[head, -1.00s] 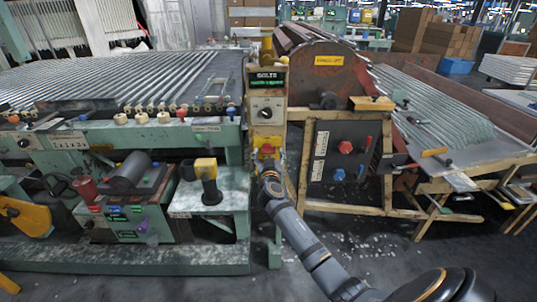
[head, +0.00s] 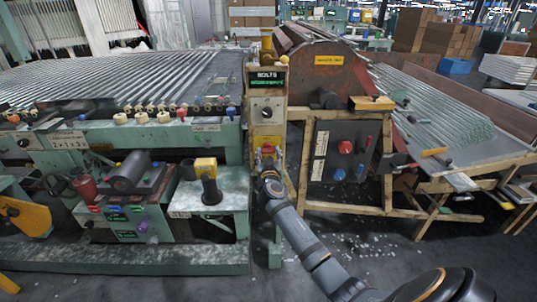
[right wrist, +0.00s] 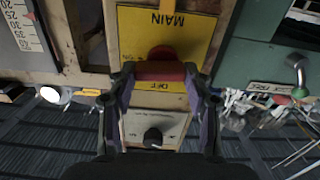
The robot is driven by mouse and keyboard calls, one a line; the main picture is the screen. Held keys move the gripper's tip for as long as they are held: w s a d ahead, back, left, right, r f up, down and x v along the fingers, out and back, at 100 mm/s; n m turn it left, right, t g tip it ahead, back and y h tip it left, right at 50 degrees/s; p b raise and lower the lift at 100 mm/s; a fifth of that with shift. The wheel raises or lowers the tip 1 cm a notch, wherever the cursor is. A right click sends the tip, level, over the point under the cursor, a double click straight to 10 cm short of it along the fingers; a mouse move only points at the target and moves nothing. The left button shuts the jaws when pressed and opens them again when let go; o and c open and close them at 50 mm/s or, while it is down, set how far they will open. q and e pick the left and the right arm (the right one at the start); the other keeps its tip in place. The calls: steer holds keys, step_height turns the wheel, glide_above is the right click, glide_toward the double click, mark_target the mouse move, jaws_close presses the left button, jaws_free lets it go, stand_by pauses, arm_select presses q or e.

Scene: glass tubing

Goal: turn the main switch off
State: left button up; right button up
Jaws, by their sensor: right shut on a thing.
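The main switch is a red handle (head: 267,151) on a yellow plate (head: 267,141) low on the narrow panel post at the centre of the head view. In the right wrist view the red handle (right wrist: 160,71) lies crosswise, its rounded red hub behind it. The yellow plate (right wrist: 195,35) carries the words MAIN and OFF, seen upside down. My right gripper (right wrist: 160,75) is shut on the red handle, with one finger at each end. In the head view my right gripper (head: 267,163) hides part of the handle and plate. My left gripper is not in view.
A black selector knob (right wrist: 153,138) sits on a grey plate beside the switch; this plate is above it in the head view. A lit BOLTS display (head: 267,77) tops the post. Green machinery (head: 120,255) stands left, and a dark panel with a red knob (head: 345,147) stands right.

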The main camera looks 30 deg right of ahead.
steer(key=n, duration=0.4)
steer(key=shift+a+n, duration=0.1)
steer(key=shift+n, duration=0.8)
steer(key=n, duration=0.3)
steer(key=shift+n+p, duration=0.3)
steer(key=shift+p, duration=0.1)
steer(key=n+p, duration=0.1)
steer(key=n, duration=0.4)
steer(key=shift+w+a+n, duration=0.1)
steer(key=shift+a+n, duration=0.05)
steer(key=shift+n, duration=0.25)
steer(key=shift+f+n+p, duration=0.15)
steer(key=shift+n+p, duration=0.35)
steer(key=shift+n, duration=0.3)
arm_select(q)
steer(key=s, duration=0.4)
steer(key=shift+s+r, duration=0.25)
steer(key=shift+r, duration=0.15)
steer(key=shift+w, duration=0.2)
